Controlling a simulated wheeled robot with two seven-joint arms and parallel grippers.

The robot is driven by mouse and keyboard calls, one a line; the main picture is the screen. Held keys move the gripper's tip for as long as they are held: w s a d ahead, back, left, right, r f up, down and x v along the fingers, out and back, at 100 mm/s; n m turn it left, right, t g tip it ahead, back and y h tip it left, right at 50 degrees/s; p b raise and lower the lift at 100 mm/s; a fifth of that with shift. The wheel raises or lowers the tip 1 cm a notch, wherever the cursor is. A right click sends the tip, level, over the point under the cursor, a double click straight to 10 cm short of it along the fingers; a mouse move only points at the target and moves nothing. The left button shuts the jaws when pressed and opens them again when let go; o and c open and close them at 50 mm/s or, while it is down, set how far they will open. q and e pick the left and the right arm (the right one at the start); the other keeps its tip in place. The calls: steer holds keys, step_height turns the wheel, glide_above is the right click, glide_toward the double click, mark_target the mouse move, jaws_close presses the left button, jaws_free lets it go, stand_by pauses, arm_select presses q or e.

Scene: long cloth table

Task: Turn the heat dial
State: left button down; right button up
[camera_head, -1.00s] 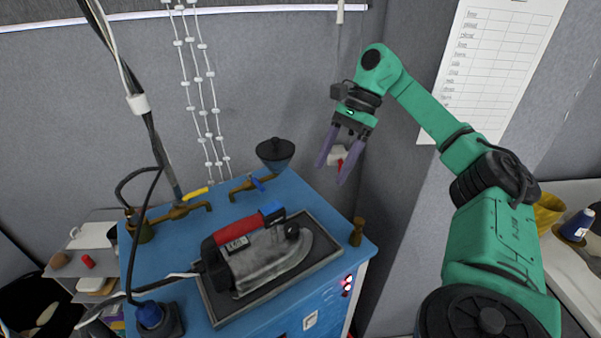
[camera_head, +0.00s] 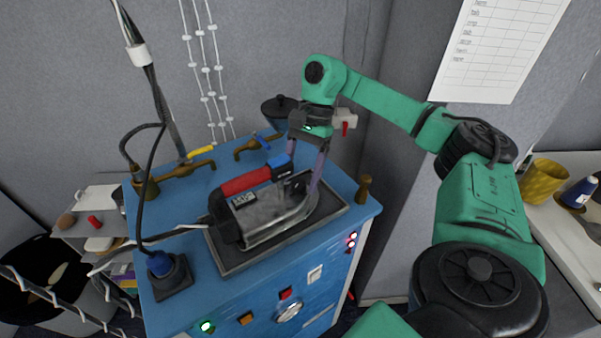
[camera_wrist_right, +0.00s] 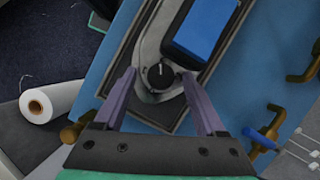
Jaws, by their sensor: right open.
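The heat dial (camera_wrist_right: 160,76) is a round black knob with a white mark, on the front part of the iron. The iron (camera_head: 268,212) has a grey metal body and a red and blue handle, and lies on a dark tray (camera_head: 232,262) on the blue machine top. My right gripper (camera_head: 305,172) is open above the iron's front end. In the right wrist view its two purple fingers (camera_wrist_right: 158,80) stand on either side of the dial, apart from it. In the head view the fingers and handle largely hide the dial. My left gripper is not in view.
The blue machine (camera_head: 180,312) has lit buttons on its front. Brass taps (camera_head: 190,172) and a dark funnel (camera_head: 279,108) stand behind the iron. A brass post (camera_head: 364,189) stands right of the tray. A cable (camera_head: 152,238) runs to the iron from the left.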

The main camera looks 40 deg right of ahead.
steer(key=shift+d+f, duration=0.1)
steer(key=shift+w, duration=0.1)
jaws_close()
